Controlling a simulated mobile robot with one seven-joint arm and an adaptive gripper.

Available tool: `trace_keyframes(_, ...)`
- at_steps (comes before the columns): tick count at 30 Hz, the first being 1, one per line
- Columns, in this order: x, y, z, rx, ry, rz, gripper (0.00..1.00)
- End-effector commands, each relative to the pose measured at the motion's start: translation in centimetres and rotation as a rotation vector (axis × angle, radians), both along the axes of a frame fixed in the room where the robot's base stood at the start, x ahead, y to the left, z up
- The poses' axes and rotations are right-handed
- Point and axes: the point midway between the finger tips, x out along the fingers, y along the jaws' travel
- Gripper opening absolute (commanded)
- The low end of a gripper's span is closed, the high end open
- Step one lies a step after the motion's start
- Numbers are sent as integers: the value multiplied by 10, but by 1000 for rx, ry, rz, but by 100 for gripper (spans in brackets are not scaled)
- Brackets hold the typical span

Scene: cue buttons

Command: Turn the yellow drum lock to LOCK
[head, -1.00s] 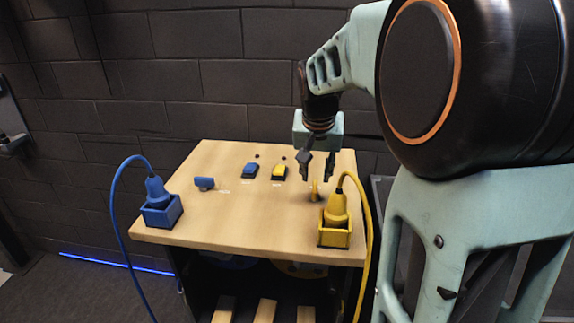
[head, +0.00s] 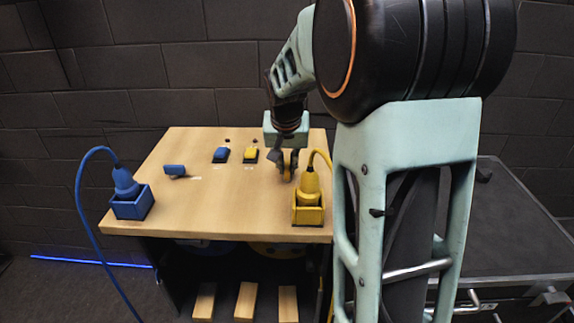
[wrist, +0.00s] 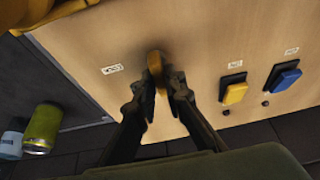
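The yellow drum lock (head: 287,175) stands on the wooden table top (head: 220,187), behind the yellow plug. In the wrist view its upright yellow knob (wrist: 154,64) shows between my fingertips. My gripper (head: 284,158) is down over the lock, and its fingers (wrist: 160,85) converge close on both sides of the knob. They look shut on it, though contact is partly hidden. A small white label (wrist: 112,69) lies beside the lock; its print is too small to read.
A yellow plug in its box (head: 308,213) stands close in front of the lock. A yellow button (head: 250,155) and a blue button (head: 221,155) are to its left. Farther left are a blue drum lock (head: 174,170) and a blue plug in its box (head: 131,204).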

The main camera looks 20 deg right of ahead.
Motion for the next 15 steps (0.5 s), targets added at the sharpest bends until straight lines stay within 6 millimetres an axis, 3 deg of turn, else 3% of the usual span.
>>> trace_keyframes(15,0,1,-1,-1,-1,-75,0)
